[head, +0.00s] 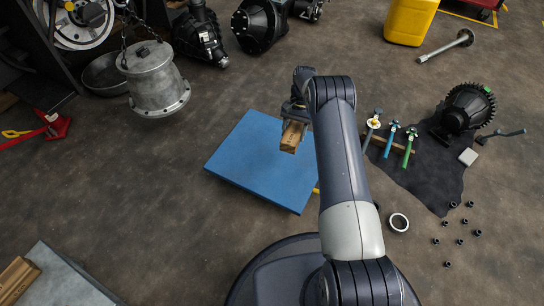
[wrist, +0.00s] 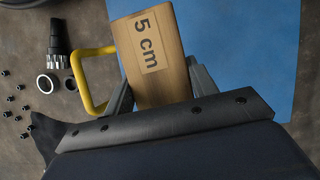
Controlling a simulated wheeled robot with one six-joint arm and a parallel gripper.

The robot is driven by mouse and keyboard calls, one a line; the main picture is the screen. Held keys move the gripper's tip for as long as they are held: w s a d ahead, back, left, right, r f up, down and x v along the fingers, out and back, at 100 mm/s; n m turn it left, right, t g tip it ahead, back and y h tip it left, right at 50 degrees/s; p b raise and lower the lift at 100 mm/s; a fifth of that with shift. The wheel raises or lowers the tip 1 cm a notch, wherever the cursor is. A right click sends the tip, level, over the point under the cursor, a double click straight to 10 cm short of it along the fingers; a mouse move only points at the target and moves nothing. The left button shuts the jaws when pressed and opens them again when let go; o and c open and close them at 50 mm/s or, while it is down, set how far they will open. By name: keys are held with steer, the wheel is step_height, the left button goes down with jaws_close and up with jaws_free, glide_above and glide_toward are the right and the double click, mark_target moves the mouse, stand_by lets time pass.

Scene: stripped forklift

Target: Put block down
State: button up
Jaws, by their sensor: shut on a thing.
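A wooden block (head: 291,137) is held in my gripper (head: 295,117) over the blue board (head: 245,170). In the wrist view the block (wrist: 150,58) carries a printed "5 cm" label and sits between the two grey fingers (wrist: 158,92). The blue board (wrist: 240,50) shows behind the block. I cannot tell whether the block touches the board. A yellow handle (wrist: 88,80) shows beside the block on its left in the wrist view; only a bit of yellow shows at the board's right edge in the head view.
A black mat (head: 432,185) with tools lies right of the board. A white ring (head: 399,222) and several small dark nuts lie nearby. A grey metal housing (head: 155,80) hangs from a chain at upper left. Another wooden block (head: 18,277) lies at lower left. Floor left of the board is clear.

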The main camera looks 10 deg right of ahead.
steer(key=m, duration=0.1)
glide_above(288, 165)
steer(key=w+d, duration=0.1)
steer(key=w, duration=0.1)
step_height(288, 165, down, 7)
steer(key=f+b, duration=0.2)
steer(key=f, duration=0.2)
steer(key=f+b, duration=0.3)
steer(key=f, duration=0.2)
steer(key=shift+s+d+f, duration=0.1)
steer(key=shift+s+f, duration=0.1)
steer(key=shift+f, duration=0.05)
steer(key=shift+f, duration=0.1)
steer(key=o, duration=1.1)
steer(key=v, duration=0.7)
steer(key=shift+d+r, duration=0.2)
steer(key=shift+r, duration=0.1)
